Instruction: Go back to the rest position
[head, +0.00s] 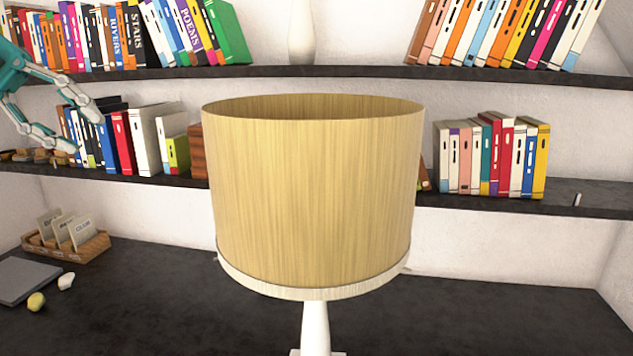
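My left gripper (87,136) is at the left edge, in front of the bookshelves. Its two fingers are spread apart, with nothing held between them. The teal arm part comes in from the left edge. My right gripper does not show in the head view.
A large wood-grain lampshade (312,190) on a white stand (316,328) blocks the middle. Books line an upper shelf (350,72) and a lower shelf (480,202). A card box (85,250), a grey slab (25,280) and a yellow lump (36,301) lie left. The dark desktop (500,310) is clear at right.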

